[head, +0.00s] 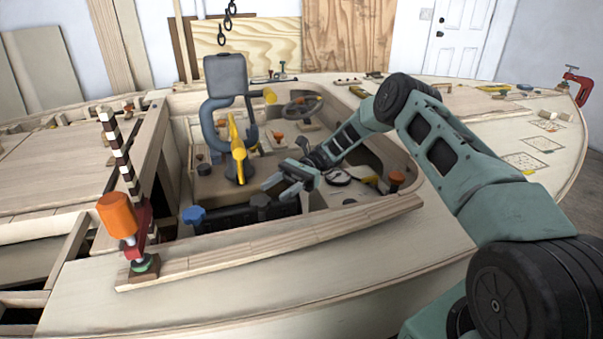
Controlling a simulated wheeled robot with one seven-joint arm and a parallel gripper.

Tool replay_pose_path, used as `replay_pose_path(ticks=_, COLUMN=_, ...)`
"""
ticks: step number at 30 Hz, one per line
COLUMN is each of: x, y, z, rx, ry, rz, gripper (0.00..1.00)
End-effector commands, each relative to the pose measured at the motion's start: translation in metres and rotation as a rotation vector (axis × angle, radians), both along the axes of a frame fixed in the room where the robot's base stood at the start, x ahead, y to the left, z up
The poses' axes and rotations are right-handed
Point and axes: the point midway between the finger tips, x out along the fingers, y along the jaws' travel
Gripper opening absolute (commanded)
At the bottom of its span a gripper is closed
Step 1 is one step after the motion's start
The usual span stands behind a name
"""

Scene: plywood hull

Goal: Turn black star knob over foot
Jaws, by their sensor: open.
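A dark, black-grey knob (261,200) sits on the near edge of the cockpit opening, above a dark block or panel. It looks lobed but is small in the picture, and I cannot make out the foot below it. My gripper (280,188) reaches in from the right, just above and to the right of this knob. Its two fingers are open and point left and down, with nothing seen between them. I cannot tell whether a finger touches the knob.
A blue knob (194,214) stands left of the black one. An orange-handled clamp (118,215) rises at the left corner. A yellow tool (238,150) stands behind. The front wooden coaming (270,255) is bare.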

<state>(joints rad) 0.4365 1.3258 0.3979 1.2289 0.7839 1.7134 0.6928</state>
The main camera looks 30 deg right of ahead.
Motion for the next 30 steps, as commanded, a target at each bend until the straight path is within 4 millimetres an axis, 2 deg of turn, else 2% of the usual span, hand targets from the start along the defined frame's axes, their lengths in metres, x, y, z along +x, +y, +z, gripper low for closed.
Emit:
replay_pose_path(ticks=1, x=0.006, y=-0.013, z=-0.003, rx=-0.002, ry=-0.003, rz=-0.005, gripper=0.50)
replay_pose_path(ticks=6, x=0.021, y=-0.051, z=-0.003, rx=-0.003, ry=-0.004, rz=-0.005, gripper=0.50)
replay_pose_path(ticks=15, x=0.041, y=-0.100, z=-0.003, rx=-0.001, ry=-0.005, rz=-0.004, gripper=0.50)
replay_pose_path(ticks=30, x=0.051, y=-0.122, z=-0.001, rx=0.003, ry=-0.003, rz=0.001, gripper=0.50)
